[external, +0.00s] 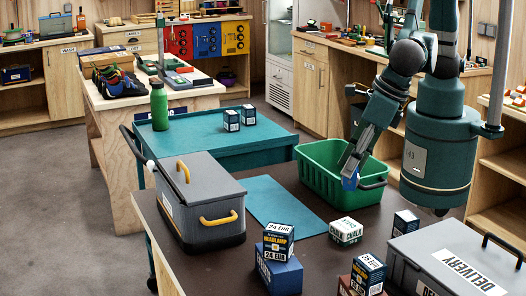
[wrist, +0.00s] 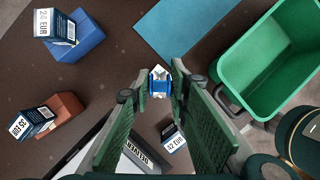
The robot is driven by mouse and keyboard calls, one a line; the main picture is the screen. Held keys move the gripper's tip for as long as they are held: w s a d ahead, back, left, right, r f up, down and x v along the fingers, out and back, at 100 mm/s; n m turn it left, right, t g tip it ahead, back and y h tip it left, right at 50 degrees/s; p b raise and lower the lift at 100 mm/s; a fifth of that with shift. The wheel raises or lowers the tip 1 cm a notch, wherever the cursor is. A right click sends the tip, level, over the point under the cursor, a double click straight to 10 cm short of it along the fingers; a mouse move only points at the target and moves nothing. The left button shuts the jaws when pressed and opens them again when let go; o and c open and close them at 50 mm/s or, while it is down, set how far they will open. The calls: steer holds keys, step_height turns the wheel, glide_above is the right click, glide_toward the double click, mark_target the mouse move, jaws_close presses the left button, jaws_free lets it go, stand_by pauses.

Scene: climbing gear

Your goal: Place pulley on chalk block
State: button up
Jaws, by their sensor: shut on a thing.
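The pulley (external: 350,183) is a small blue piece at the tips of my gripper (external: 353,174) in the external view. My gripper is shut on it and holds it in the air. In the wrist view the blue pulley (wrist: 160,88) sits between the two green fingers of my gripper (wrist: 160,90). The chalk block (external: 346,231) is a small white box with green and dark print on the dark table, below the pulley in the picture. In the wrist view white corners of the chalk block (wrist: 158,71) show just beyond the pulley, which hides most of it.
A green basket (external: 325,181) stands behind the chalk block. A headlamp box (external: 278,241) rests on a blue box (external: 279,273) at front left. A grey delivery case (external: 450,262) and small boxes (external: 368,273) are at front right. A teal mat (external: 280,205) lies bare.

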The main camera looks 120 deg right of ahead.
mark_target(350, 185)
steer(key=shift+f, duration=2.95)
steer(key=shift+f, duration=2.05)
steer(key=shift+f+b, duration=0.15)
steer(key=shift+b, duration=0.25)
steer(key=o, duration=0.9)
